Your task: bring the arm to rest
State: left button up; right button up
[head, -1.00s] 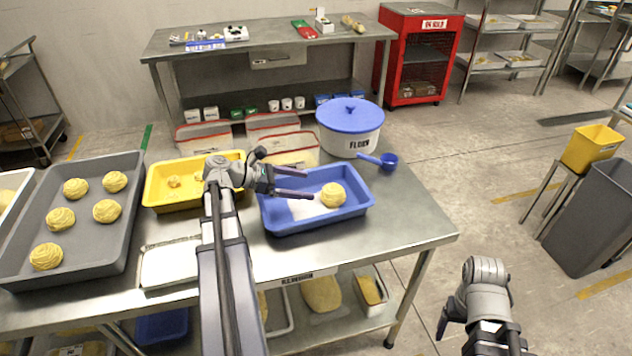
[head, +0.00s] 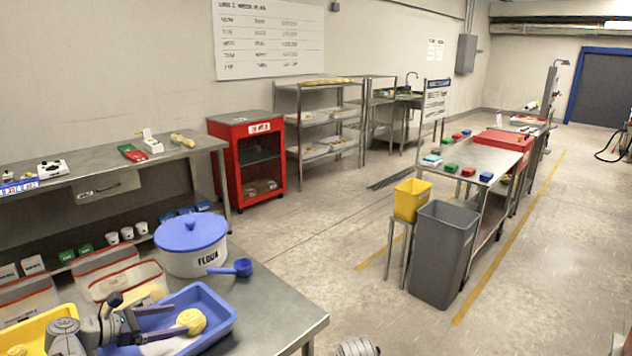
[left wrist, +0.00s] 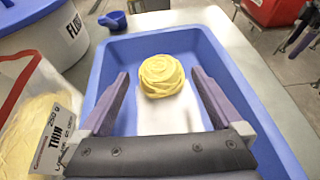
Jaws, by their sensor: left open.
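My left gripper (head: 176,320) is over the blue tray (head: 222,318) at the lower left of the head view. Its two fingers are spread apart with nothing held between them. A yellow swirled dough piece (head: 191,320) lies in the tray just beyond the fingertips. In the left wrist view the dough piece (left wrist: 162,76) shows ahead of and between the open fingers, on a pale patch of the tray floor. Only a bit of my right arm shows at the bottom edge of the head view; its gripper is out of view.
A white flour tub (head: 195,262) with a blue lid and a blue scoop (head: 236,268) stand behind the tray. Clear-fronted bags (head: 125,278) and a yellow tray (head: 36,333) are to the left. A grey bin (head: 441,253) stands on open floor to the right.

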aim_at(193, 318)
pick_arm(q)
jog(key=b+x, duration=0.1)
jog(key=x, duration=0.2)
jog(key=b+x, duration=0.1)
jog(key=x, duration=0.1)
jog(key=shift+w+d+f, duration=0.15)
jog(key=shift+w+f, duration=0.05)
jog(key=shift+f, duration=0.2)
jog(key=shift+w+d+f+b, duration=0.15)
jog(key=shift+w+f+b, duration=0.05)
jog(key=shift+b, duration=0.1)
jog(key=shift+f, duration=0.25)
jog(key=shift+r, duration=0.15)
